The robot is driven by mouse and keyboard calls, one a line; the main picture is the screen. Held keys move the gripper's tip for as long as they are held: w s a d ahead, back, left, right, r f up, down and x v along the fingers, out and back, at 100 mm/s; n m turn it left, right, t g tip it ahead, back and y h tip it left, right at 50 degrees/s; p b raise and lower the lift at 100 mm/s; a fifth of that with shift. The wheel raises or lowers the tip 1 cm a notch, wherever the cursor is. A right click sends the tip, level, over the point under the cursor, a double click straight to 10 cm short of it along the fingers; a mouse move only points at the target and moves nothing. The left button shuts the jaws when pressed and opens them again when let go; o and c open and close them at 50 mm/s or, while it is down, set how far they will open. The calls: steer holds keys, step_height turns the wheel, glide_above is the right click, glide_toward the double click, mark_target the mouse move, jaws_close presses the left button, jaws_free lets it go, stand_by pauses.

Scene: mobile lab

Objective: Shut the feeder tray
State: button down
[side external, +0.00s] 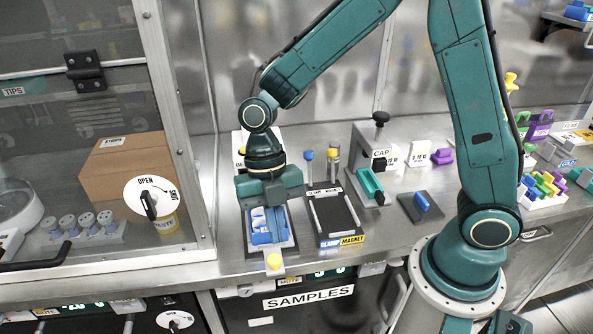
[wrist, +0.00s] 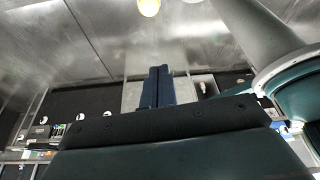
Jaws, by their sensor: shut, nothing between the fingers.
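My gripper (side external: 268,208) points down over a blue-and-white fixture (side external: 265,236) on a dark plate at the bench front. Its dark blue fingers (wrist: 157,72) are together and hold nothing. A pale strip with a yellow knob (side external: 274,261) juts from the fixture over the bench edge; a yellow round end (wrist: 149,7) also shows at the top of the wrist view. A teal tray (side external: 370,184) stands out from the grey CAP unit (side external: 372,143), to the right of my gripper and apart from it. No readable label tells which is the feeder tray. Finger contact is unclear.
A black rack (side external: 335,216) with a magnet label stands right of the fixture. A blue block on a dark base (side external: 421,205) lies further right. A glazed cabinet (side external: 100,190) borders the left side. Bare steel bench lies between these pieces.

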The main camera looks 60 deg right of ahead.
mark_target(277, 257)
steer(key=shift+f, duration=0.1)
steer(key=x, duration=0.3)
steer(key=w+d+x, duration=0.1)
steer(key=x, duration=0.5)
steer(key=shift+w+d+f, duration=0.1)
steer(key=shift+w+f, duration=0.2)
steer(key=shift+f, duration=0.25)
steer(key=shift+w+d+f, duration=0.1)
steer(key=shift+w+d, duration=0.4)
steer(key=shift+w, duration=0.15)
steer(key=shift+w+d, duration=0.15)
steer(key=shift+w, duration=0.05)
steer(key=w+d, duration=0.5)
steer(key=shift+w+d, duration=0.4)
steer(key=shift+s+a, duration=0.1)
steer(key=shift+s, duration=0.05)
